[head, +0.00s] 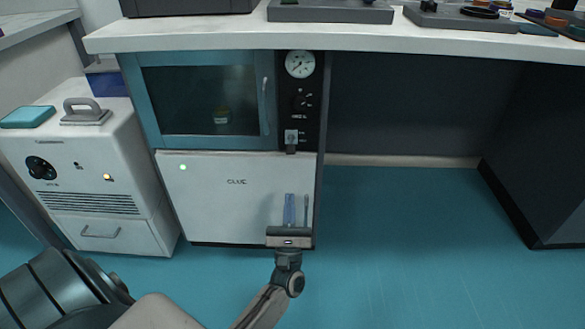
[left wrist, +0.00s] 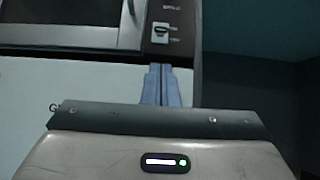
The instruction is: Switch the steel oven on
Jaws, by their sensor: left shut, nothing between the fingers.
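The oven (head: 265,95) with a teal-framed glass door is built in under the white bench top. Its black control panel (head: 300,115) on the right carries a round gauge (head: 300,64), a knob (head: 303,100) and a small switch (head: 291,137) on a light plate. The switch also shows in the left wrist view (left wrist: 160,32), but its position is hard to tell. My left gripper (head: 289,208) is shut and empty, its blue fingers upright in front of the white lower panel, below the switch. In the left wrist view the fingertips (left wrist: 161,68) appear just below the switch, apart from it.
The white lower panel (head: 225,195) has a green lamp. A white machine (head: 100,160) with a knob and amber lamp stands at left. The bench top (head: 400,38) overhangs the oven and carries equipment. Open floor (head: 410,230) lies to the right, before a dark cabinet (head: 540,160).

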